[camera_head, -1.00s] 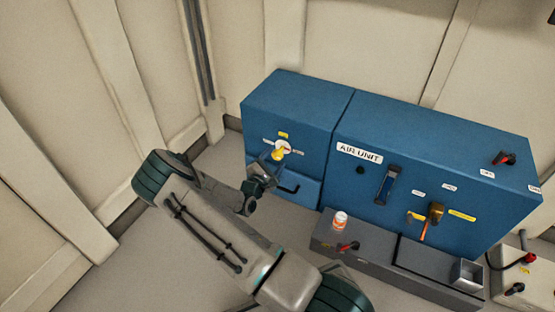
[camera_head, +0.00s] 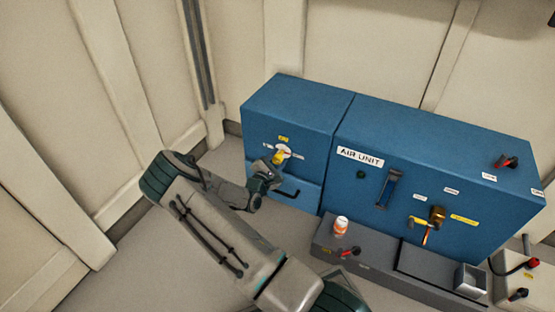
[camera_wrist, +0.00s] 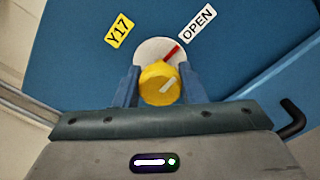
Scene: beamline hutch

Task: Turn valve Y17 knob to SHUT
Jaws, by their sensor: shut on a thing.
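The yellow Y17 label (camera_wrist: 119,30) is at upper left. My gripper (camera_wrist: 156,90) is shut on the knob, one finger on each side. In the head view the knob (camera_head: 278,157) shows just above my gripper (camera_head: 272,166). The SHUT label cannot be made out.
The larger AIR UNIT cabinet (camera_head: 440,150) stands to the right.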

